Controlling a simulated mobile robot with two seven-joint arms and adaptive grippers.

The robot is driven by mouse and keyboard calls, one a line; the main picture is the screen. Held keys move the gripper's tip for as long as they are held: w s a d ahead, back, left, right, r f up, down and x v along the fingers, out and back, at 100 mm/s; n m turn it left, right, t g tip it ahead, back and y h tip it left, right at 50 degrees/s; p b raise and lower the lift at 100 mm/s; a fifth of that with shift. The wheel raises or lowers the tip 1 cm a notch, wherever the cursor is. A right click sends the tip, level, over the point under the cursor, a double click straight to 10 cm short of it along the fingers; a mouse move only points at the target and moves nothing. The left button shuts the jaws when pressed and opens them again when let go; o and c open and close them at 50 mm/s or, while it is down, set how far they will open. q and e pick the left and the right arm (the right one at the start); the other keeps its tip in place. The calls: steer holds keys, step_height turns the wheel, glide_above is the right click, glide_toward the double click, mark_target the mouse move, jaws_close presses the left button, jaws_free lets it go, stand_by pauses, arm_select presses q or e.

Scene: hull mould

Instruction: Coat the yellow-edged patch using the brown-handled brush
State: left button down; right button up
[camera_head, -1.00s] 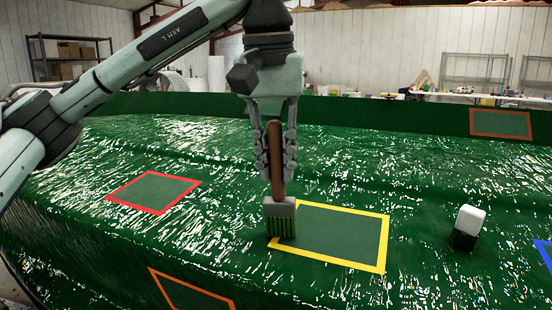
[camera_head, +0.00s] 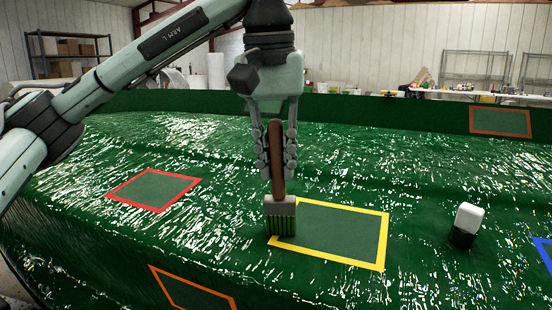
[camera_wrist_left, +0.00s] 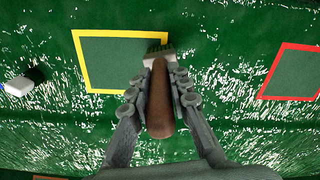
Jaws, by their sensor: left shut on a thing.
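The yellow-edged patch (camera_head: 340,234) lies on the glossy green hull mould, with a matt green inside. It also shows in the left wrist view (camera_wrist_left: 110,57). My left gripper (camera_head: 276,165) is shut on the brown handle of the brush (camera_head: 276,158) and holds it nearly upright. The brush has a grey ferrule and green bristles, which are at the patch's left edge in the head view. I cannot tell for sure whether the bristle tips touch the surface. In the left wrist view the brush (camera_wrist_left: 160,100) sits between the fingers. My right gripper is not in view.
A red-edged patch (camera_head: 153,190) lies to the left, an orange-edged one (camera_head: 192,291) at the front and a brown-edged one (camera_head: 500,122) on the far wall. A blue edge (camera_head: 545,255) shows at right. A white-and-black block (camera_head: 467,225) stands right of the yellow patch.

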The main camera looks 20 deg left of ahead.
arm_select(q)
steer(key=w+d+p, duration=0.3)
steer(key=d+p, duration=0.1)
steer(key=d, duration=1.2)
steer(key=shift+w+d+r, duration=0.15)
steer(key=shift+r, duration=0.05)
stand_by(1.1)
steer(key=w+a, duration=0.2)
steer(key=a, duration=0.6)
steer(key=w+a, duration=0.2)
steer(key=a, duration=0.6)
steer(key=shift+w+a+r, duration=0.2)
steer(key=shift+w+r, duration=0.05)
steer(key=shift+r, duration=0.1)
stand_by(1.1)
steer(key=shift+d, duration=0.1)
